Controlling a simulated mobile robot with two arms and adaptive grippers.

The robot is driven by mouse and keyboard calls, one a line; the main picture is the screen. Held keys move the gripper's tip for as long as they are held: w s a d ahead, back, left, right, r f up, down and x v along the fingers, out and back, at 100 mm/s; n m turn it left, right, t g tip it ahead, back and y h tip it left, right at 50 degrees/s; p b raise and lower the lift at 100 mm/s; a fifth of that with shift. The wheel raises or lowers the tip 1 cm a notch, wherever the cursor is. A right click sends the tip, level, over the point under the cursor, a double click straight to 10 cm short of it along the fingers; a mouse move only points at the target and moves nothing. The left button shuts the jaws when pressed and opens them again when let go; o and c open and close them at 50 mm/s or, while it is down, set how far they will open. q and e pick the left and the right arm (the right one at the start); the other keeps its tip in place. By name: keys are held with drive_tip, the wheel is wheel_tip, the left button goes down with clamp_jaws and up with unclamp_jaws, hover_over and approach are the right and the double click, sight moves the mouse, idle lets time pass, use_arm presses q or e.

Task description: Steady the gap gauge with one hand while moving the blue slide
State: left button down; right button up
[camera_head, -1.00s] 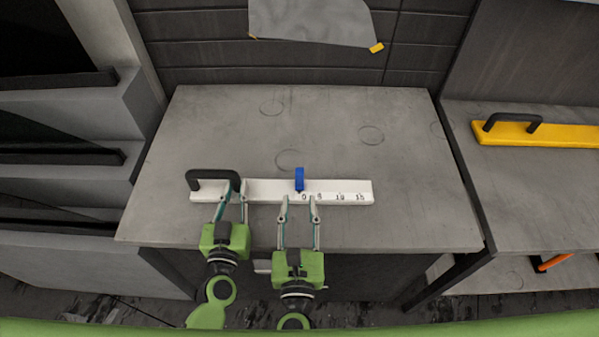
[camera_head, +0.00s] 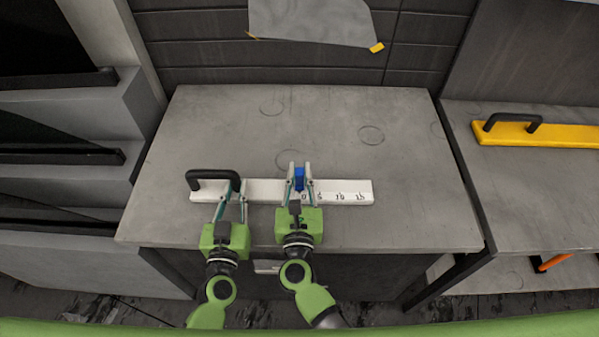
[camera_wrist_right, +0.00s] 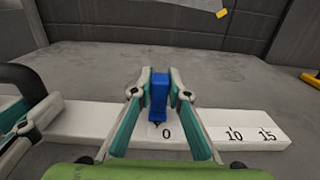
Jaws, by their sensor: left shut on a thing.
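The gap gauge (camera_head: 262,190) is a white bar with a black handle at its left end and printed numbers toward its right. It lies on the grey table. My left gripper (camera_head: 232,187) is shut on the gauge at the handle's right leg; the exact contact is hard to see. The blue slide (camera_head: 299,179) stands upright on the bar near the 0 mark; it also shows in the right wrist view (camera_wrist_right: 158,97). My right gripper (camera_head: 299,170) has one finger on each side of the slide, very close to it. Whether both fingers press on it is unclear.
The grey table (camera_head: 220,125) is clear behind and right of the gauge. A yellow bar with a black handle (camera_head: 560,134) lies on the neighbouring surface at right. A grey sheet with yellow tabs (camera_head: 310,20) hangs on the back wall.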

use_arm(q)
drive_tip(key=shift+r, duration=0.15)
use_arm(e)
clamp_jaws()
use_arm(q)
drive_tip(key=shift+a, duration=0.15)
use_arm(e)
drive_tip(key=d, duration=1)
drive_tip(key=shift+s+d, duration=0.15)
drive_tip(key=o, duration=0.7)
unclamp_jaws()
drive_tip(key=shift+o, duration=0.2)
drive_tip(key=s, duration=1.2)
drive_tip(key=shift+a, duration=0.3)
